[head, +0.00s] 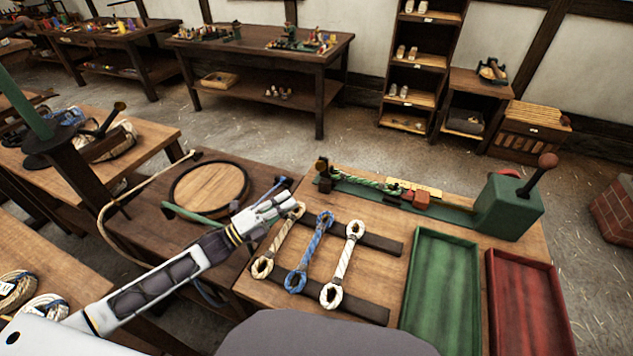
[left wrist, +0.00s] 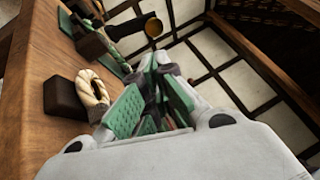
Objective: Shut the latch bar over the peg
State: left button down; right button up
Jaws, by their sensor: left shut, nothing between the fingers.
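My left gripper (head: 286,200) reaches in from the left and is shut and empty, above the upper end of the left cream rope piece. In the left wrist view its green-padded fingers (left wrist: 155,95) are together. The green rope rig (head: 345,187) lies beyond it, apart from it. The rig has a dark post with a brass top (head: 321,165) at its left end and a green lever box (head: 508,208) at its right. The brass top also shows in the left wrist view (left wrist: 153,27). I cannot clearly make out the latch bar or peg. My right gripper is out of view.
Cream (head: 278,240), blue (head: 308,252) and white (head: 343,262) looped ropes lie across dark rails. A green tray (head: 441,240) and red tray (head: 524,255) sit to the right. A round wooden board (head: 210,188) lies left. Bare tabletop separates the rails and rig.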

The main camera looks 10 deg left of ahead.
pick_arm(q)
jog(key=shift+w+d, duration=0.2)
jog(key=shift+x, duration=2.75)
jog(key=x, duration=0.4)
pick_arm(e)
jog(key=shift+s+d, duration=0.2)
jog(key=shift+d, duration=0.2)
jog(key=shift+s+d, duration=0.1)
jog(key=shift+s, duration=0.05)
